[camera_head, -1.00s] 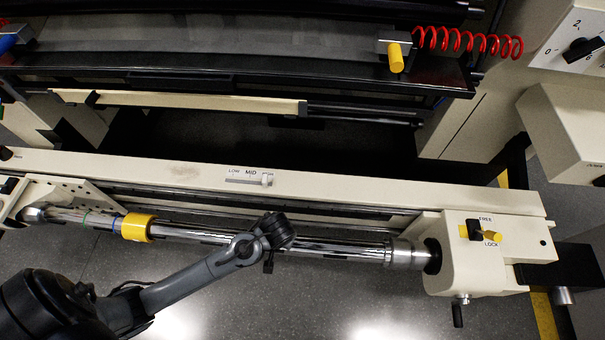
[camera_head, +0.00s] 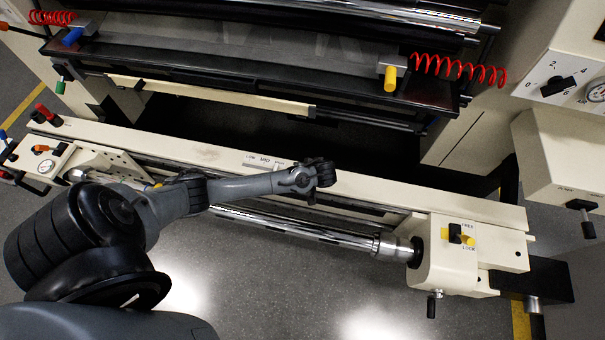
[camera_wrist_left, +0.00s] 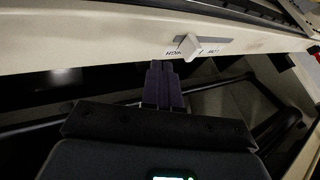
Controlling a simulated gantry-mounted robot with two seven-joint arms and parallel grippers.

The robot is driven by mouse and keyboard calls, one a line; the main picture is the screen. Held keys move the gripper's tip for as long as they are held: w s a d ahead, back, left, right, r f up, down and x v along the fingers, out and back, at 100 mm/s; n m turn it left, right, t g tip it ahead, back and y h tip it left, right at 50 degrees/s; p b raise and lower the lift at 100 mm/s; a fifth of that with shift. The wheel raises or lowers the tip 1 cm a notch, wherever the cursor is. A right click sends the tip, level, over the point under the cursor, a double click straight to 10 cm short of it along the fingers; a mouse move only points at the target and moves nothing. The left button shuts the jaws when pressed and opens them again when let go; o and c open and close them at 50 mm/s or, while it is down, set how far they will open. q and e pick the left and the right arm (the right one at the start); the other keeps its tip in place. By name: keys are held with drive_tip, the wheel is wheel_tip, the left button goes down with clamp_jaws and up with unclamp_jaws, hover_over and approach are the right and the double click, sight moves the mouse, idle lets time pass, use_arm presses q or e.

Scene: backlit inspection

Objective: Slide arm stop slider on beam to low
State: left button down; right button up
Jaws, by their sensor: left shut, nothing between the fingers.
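The arm stop slider is a small pale knob (camera_head: 281,164) on a short labelled scale on the long cream beam (camera_head: 205,152). In the head view it stands right of the MID mark, away from LOW. In the left wrist view the knob (camera_wrist_left: 190,46) sticks out of its slot by the upside-down HIGH lettering. My left gripper (camera_wrist_left: 163,67) is shut and empty, its dark fingertips just below the knob in that picture, with no clear contact. In the head view my left wrist is right of the scale; the fingertips are hard to make out there. My right gripper is out of view.
A chrome roller (camera_head: 300,228) runs along the front of the beam. A cream end block with a FREE/LOCK lever (camera_head: 460,235) stands at the right. Red coiled hoses (camera_head: 460,70) and a dark rail lie behind. Grey floor is open in front.

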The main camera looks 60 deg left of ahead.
use_arm(q)
drive_tip(key=b+x, duration=0.2)
drive_tip(key=x, duration=0.3)
drive_tip(key=shift+f, duration=0.25)
drive_tip(key=shift+s+a+b, duration=0.35)
drive_tip(key=shift+s+a, duration=0.6)
drive_tip(key=shift+a, duration=0.15)
drive_tip(key=shift+s+a+r, duration=0.15)
drive_tip(key=shift+s+a, duration=0.25)
